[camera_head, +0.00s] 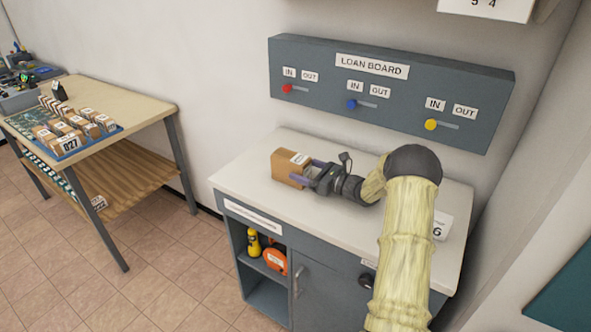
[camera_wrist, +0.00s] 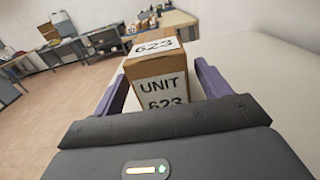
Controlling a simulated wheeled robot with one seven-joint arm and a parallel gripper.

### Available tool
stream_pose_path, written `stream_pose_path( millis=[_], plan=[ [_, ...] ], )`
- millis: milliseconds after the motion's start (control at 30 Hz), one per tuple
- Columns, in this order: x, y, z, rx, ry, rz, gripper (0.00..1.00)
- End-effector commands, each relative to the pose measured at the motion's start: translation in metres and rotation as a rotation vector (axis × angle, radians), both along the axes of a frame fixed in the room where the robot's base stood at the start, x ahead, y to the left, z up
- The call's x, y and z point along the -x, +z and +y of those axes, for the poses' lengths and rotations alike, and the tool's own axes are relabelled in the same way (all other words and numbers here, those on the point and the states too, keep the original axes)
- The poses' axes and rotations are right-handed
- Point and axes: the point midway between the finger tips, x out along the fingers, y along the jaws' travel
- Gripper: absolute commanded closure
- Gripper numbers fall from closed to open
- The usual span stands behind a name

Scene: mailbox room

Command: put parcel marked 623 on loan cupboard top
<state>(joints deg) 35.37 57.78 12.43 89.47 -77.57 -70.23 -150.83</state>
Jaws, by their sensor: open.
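The parcel marked 623 (camera_wrist: 158,80) is a brown box with white labels reading "623" and "UNIT 623". In the head view the parcel (camera_head: 289,170) sits upright on the white top of the loan cupboard (camera_head: 252,180), towards its left side. My gripper (camera_head: 302,174) reaches it from the right, low over the top. In the wrist view my gripper (camera_wrist: 163,90) has its two purple fingers apart, one on each side of the parcel, with a gap visible at the lower left. The far parts of the fingers are partly hidden by the parcel.
The loan board (camera_head: 390,90) hangs on the wall behind the cupboard. A white block marked 6 (camera_head: 440,228) stands at the right of the top, partly behind my arm. A wooden table (camera_head: 140,100) with several parcels in a blue tray (camera_head: 72,148) stands at left.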

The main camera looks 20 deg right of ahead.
Motion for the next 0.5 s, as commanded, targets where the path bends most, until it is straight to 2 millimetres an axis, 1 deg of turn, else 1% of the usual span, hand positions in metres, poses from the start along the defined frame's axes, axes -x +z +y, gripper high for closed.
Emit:
stream_pose_path(
  millis=[33,100,300,400,500],
  plan=[
    [0.008,-0.003,-0.008,0.000,-0.002,0.000,0.24],
    [0.019,-0.003,-0.017,0.000,-0.003,0.000,0.24],
    [0.046,-0.002,-0.040,-0.001,-0.002,-0.001,0.24],
    [0.054,-0.001,-0.047,0.001,-0.001,-0.001,0.24],
    [0.058,0.000,-0.049,-0.001,0.000,-0.001,0.24]
  ],
)
